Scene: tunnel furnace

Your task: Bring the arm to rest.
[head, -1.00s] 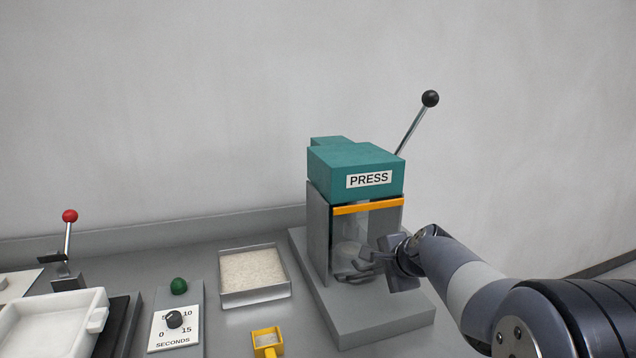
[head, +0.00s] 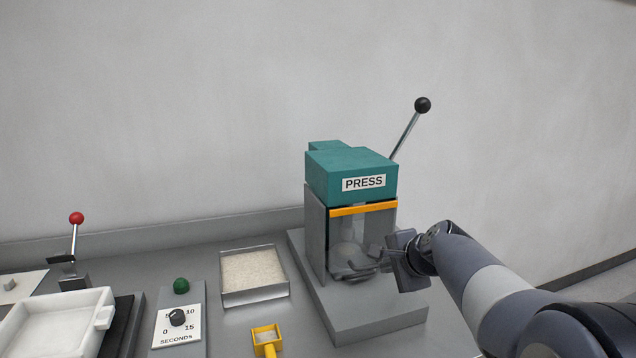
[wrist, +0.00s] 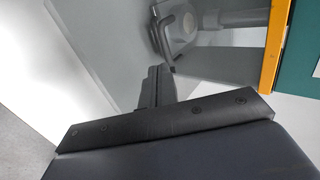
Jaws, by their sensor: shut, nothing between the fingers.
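My gripper (head: 380,262) is in front of the press opening in the head view, its fingers pointing left toward it. The fingers are shut and empty; they also show in the wrist view (wrist: 157,88). My arm reaches in from the lower right. The press (head: 351,178) has a teal top, grey side walls and an orange bar (head: 363,209) across its front. Its black-knobbed lever (head: 422,104) points up and right. Inside the opening are a pale round part and dark bent rods (wrist: 160,33); my fingertips look close to them, but contact cannot be told.
A tray of pale grains (head: 254,288), a yellow scoop-like holder (head: 267,340) and a timer panel (head: 178,325) with a green button stand left of the press. A red-knobbed lever (head: 76,218) and a white tray (head: 107,318) are farther left. Open air lies above the counter.

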